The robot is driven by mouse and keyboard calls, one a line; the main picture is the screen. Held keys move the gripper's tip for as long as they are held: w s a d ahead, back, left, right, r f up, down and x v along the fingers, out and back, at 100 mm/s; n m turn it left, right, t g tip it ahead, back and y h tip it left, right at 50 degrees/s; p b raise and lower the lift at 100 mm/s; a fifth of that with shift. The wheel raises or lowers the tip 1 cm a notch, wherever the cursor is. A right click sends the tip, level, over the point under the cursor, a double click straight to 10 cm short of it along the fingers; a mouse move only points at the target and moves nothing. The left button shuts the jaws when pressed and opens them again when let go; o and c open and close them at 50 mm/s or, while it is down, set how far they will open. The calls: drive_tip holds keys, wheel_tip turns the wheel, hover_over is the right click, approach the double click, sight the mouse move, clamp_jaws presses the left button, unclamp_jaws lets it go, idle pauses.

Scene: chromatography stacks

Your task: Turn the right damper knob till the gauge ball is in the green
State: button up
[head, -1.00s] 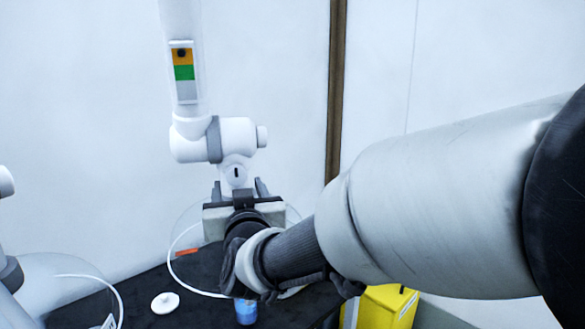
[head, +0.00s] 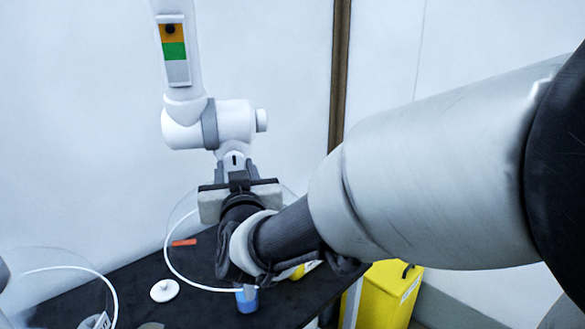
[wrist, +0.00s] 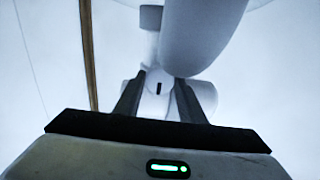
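The gauge (head: 174,52) on the upright white duct at upper left has an orange band on top, a green band (head: 173,51) below it and a pale part at the bottom. The dark gauge ball (head: 171,30) sits in the orange band. The white damper knob (head: 234,160) with a black mark is at the front of the white joint below the gauge; it also shows in the wrist view (wrist: 159,88). My gripper (head: 234,170) is at this knob, one finger on each side, and looks shut on it. The fingertips (wrist: 160,85) partly hide its sides.
Below is a black bench (head: 130,285) with a white round lid (head: 165,290), a small red-orange item (head: 184,242) and a blue-capped container (head: 247,300). A yellow bin (head: 385,295) stands right of the bench.

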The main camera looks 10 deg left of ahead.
drive_tip(key=b, duration=0.1)
drive_tip(key=m+b, duration=0.1)
drive_tip(key=b, duration=0.1)
drive_tip(key=shift+f+m, duration=0.3)
drive_tip(key=shift+r+m+b, duration=0.1)
drive_tip(key=shift+m+b, duration=1)
drive_tip(key=shift+b, duration=0.05)
drive_tip(key=shift+r+m, duration=0.25)
drive_tip(key=shift+m, duration=0.35)
drive_tip(key=o, duration=1)
drive_tip(key=shift+o, duration=0.2)
drive_tip(key=shift+b, duration=0.3)
